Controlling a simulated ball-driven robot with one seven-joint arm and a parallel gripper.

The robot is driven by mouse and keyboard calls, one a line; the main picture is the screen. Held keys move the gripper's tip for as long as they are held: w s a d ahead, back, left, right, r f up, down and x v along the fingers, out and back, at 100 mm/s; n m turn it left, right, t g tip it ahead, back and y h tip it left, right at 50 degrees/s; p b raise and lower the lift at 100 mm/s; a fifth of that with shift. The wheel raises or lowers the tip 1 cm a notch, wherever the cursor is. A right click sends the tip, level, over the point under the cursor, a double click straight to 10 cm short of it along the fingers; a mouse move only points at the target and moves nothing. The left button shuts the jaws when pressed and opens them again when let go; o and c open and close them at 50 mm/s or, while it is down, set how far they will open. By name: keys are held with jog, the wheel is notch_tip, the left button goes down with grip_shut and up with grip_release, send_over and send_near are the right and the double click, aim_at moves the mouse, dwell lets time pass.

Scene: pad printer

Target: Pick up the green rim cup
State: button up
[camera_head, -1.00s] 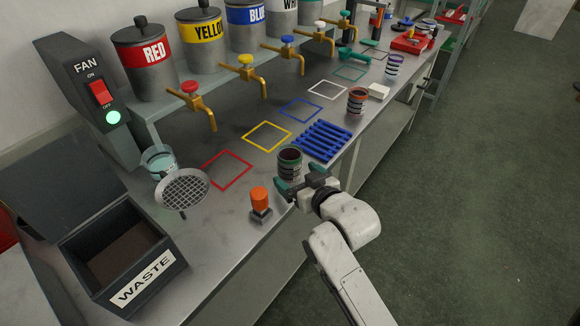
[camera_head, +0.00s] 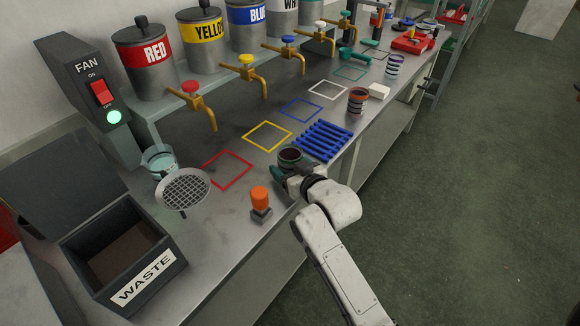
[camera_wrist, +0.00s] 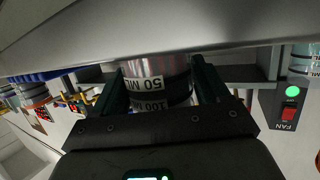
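The green rim cup (camera_head: 290,155) stands upright near the front edge of the bench, just left of the blue rack. Its rim looks dark green, and my gripper hides its lower part in the head view. My gripper (camera_head: 292,172) is at the cup, with one finger on each side of it. In the wrist view the cup (camera_wrist: 157,82) shows "50 ML" and "100 ML" labels between the fingers of my gripper (camera_wrist: 160,85). The fingers look open around the cup; whether they touch it is not clear.
An orange-capped item (camera_head: 260,200) stands close left of my gripper. A blue slatted rack (camera_head: 324,140) lies just beyond the cup. An orange-rimmed cup (camera_head: 357,101) stands farther right. A round mesh strainer (camera_head: 184,188) and a waste bin (camera_head: 150,285) are at left.

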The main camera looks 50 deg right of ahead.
aim_at(290, 158)
jog(key=c, duration=0.7)
jog(key=shift+r, duration=0.1)
jog(key=shift+r, duration=0.5)
notch_tip(290, 158, up, 2)
jog(key=shift+s+r, duration=0.1)
jog(key=shift+r, duration=0.15)
jog(key=s+a+r+p, duration=0.2)
jog(key=s+r, duration=0.7)
jog(key=s, duration=0.4)
jog(key=shift+s+r, duration=0.15)
jog(key=shift+s, duration=0.15)
jog(key=shift+a, duration=0.1)
